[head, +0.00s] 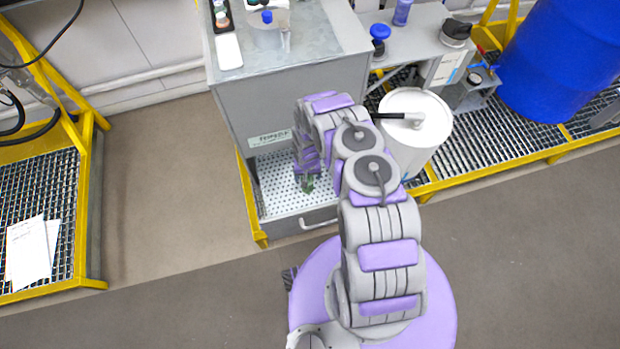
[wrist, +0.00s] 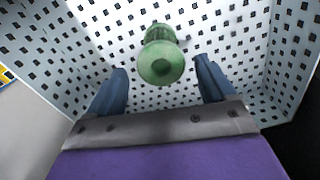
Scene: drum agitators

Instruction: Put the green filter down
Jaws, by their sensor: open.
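The green filter (wrist: 161,62) stands on the perforated white surface in the wrist view, its round end towards the camera. It sits ahead of and between the two blue fingers of my gripper (wrist: 163,78), which are spread apart with a gap on each side of it. In the head view only a small part of the green filter (head: 307,184) shows beside my wrist, inside the open drawer. The perforated drawer floor (head: 290,200) lies under it. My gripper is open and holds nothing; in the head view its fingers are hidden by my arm.
The grey cabinet (head: 290,95) rises behind the drawer, with bottles and a white item on top. A white drum (head: 425,135) stands right of my arm, and a blue barrel (head: 560,60) is farther right. Perforated drawer walls surround my gripper closely. Floor at left (head: 160,170) is clear.

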